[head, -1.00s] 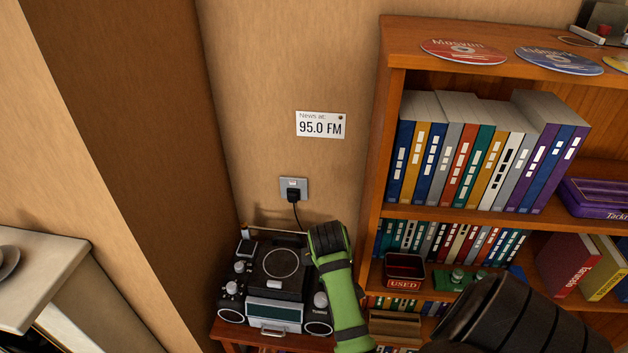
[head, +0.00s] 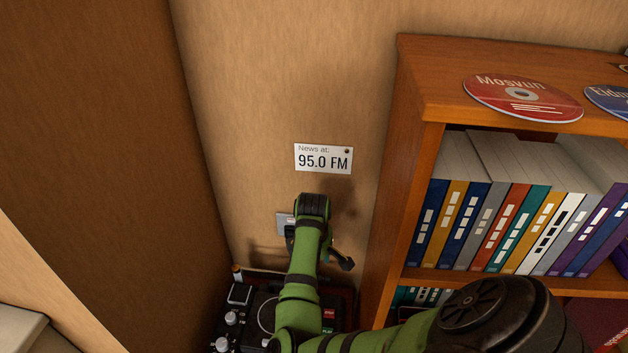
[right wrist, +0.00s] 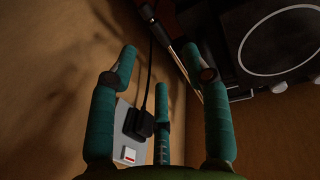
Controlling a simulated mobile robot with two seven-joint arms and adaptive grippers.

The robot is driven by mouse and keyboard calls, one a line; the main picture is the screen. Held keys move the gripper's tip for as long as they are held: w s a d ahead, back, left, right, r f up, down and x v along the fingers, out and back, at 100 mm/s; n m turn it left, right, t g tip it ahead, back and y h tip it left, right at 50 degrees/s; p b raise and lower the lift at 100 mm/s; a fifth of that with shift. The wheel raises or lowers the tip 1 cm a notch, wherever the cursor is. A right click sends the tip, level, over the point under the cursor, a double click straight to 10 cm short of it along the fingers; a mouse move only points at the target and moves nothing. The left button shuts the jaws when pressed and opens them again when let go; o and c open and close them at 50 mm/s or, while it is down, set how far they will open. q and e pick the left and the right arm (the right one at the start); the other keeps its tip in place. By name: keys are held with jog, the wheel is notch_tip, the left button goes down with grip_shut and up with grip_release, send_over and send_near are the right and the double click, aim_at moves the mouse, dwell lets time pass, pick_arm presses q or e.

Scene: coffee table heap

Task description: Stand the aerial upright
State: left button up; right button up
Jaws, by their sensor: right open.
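The radio (head: 254,302) sits low in the corner, partly hidden by my right arm in the head view. Its thin aerial (head: 262,271) lies nearly flat along the radio's back edge, with an orange-brown end at the left. In the right wrist view the aerial (right wrist: 180,60) runs slanting beside the radio (right wrist: 275,45), passing behind my right gripper's right-hand finger. My right gripper (right wrist: 158,65) is open, with nothing held between its fingers. In the head view my arm hides most of it; one dark finger shows. My left gripper is not in view.
A wall socket (head: 284,222) with a black plug and cable is close to my right gripper; the plug (right wrist: 138,122) shows between its fingers. A bookshelf (head: 398,190) stands close on the right. A brown wall panel (head: 100,130) bounds the left.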

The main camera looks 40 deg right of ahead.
jog(key=shift+w+d+f, duration=0.25)
jog(key=shift+w+d, duration=0.05)
jog(key=shift+w, duration=0.05)
jog(key=shift+f, duration=0.35)
jog(key=shift+d+f+b, duration=0.2)
jog(key=shift+f+b, duration=0.3)
jog(key=shift+f, duration=2.3)
grip_shut()
